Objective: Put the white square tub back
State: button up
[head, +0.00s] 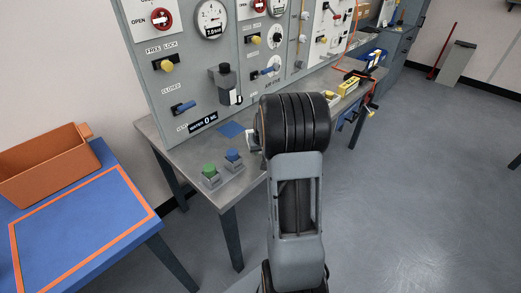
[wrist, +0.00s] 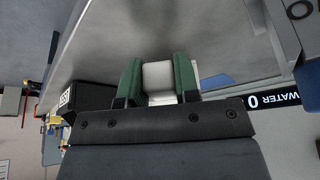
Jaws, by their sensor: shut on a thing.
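The white square tub (wrist: 158,77) shows in the wrist view between the two green fingers of my gripper (wrist: 157,66). The fingers are shut on its sides, and only part of the tub is visible. In the head view my own arm covers most of the gripper and the tub, at the front part of the grey workbench (head: 195,158). A blue square patch (head: 231,129) lies on the bench just left of the gripper. It also shows in the wrist view (wrist: 216,83), right of the tub. I cannot tell whether the tub touches the bench.
A grey panel with gauges, valves and a water display (head: 203,122) stands behind the bench. Green (head: 210,174) and blue (head: 233,158) buttons sit near the front edge. An orange bin (head: 42,165) stands on a blue table at left.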

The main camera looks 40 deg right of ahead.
jog(key=shift+f+b, duration=0.55)
jog(key=shift+f, duration=0.15)
jog(key=o, duration=1.1)
jog(key=shift+c, duration=0.2)
jog(key=v, duration=1.4)
jog(key=shift+p, duration=0.4)
jog(key=shift+f, duration=0.1)
jog(key=s+a+r+n+y+p, duration=0.1)
jog(key=s+a+r+n+p, duration=0.1)
jog(key=s+a, duration=0.4)
jog(key=s+a+r+n+p, duration=0.2)
jog(key=s+a+r+p, duration=0.2)
jog(key=a, duration=1.1)
jog(key=s, duration=0.3)
jog(key=shift+s+a+r+n+g+y+p, duration=0.25)
jog(key=shift+a+n+g+y+p, duration=0.05)
jog(key=shift+a+n+y+p, duration=0.1)
